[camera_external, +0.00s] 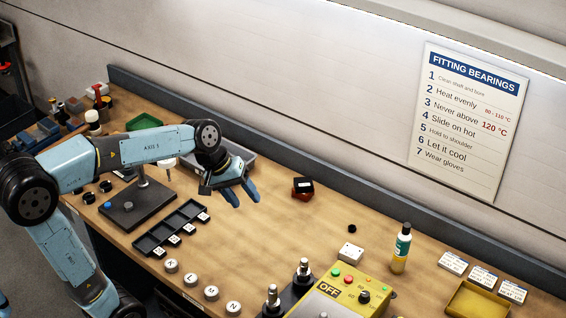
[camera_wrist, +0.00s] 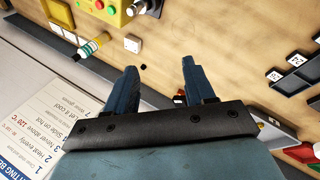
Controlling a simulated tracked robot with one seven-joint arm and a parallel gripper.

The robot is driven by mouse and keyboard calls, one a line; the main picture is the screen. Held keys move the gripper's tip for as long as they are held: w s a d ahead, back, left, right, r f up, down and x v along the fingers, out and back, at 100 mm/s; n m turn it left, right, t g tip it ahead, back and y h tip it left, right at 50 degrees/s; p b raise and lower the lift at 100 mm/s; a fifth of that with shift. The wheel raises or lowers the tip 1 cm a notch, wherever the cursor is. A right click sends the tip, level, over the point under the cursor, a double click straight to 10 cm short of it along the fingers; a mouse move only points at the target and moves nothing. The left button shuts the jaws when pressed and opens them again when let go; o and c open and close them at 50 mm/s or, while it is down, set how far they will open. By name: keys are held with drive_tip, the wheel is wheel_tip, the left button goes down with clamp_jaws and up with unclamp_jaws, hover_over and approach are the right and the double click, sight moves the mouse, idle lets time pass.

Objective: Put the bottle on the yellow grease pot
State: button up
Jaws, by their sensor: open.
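I cannot make out a separate yellow grease pot for certain. My gripper (camera_external: 244,197) is open and empty above the middle of the bench, well left of the bottle. Its two fingers stand apart in the wrist view (camera_wrist: 159,67).
A yellow control box (camera_external: 345,293) with an OFF label and a white block (camera_external: 350,252) stand left of the bottle. A yellow tray (camera_external: 478,300) and white cards lie to its right. A red and black item (camera_external: 302,188) sits right of my gripper. Bench between is mostly clear.

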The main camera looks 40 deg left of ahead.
drive_tip(key=s+a+f+m+t+y, duration=0.1)
drive_tip(key=s+a+m+y, duration=0.1)
drive_tip(key=s+a, duration=0.4)
drive_tip(key=s+a+f+m+t+y, duration=0.1)
drive_tip(key=s+a+f+m+y, duration=0.1)
drive_tip(key=s+a, duration=0.4)
drive_tip(key=s+m, duration=0.1)
drive_tip(key=s, duration=0.3)
drive_tip(key=shift+a+m, duration=0.3)
drive_tip(key=shift+a, duration=0.05)
drive_tip(key=shift+f, duration=0.1)
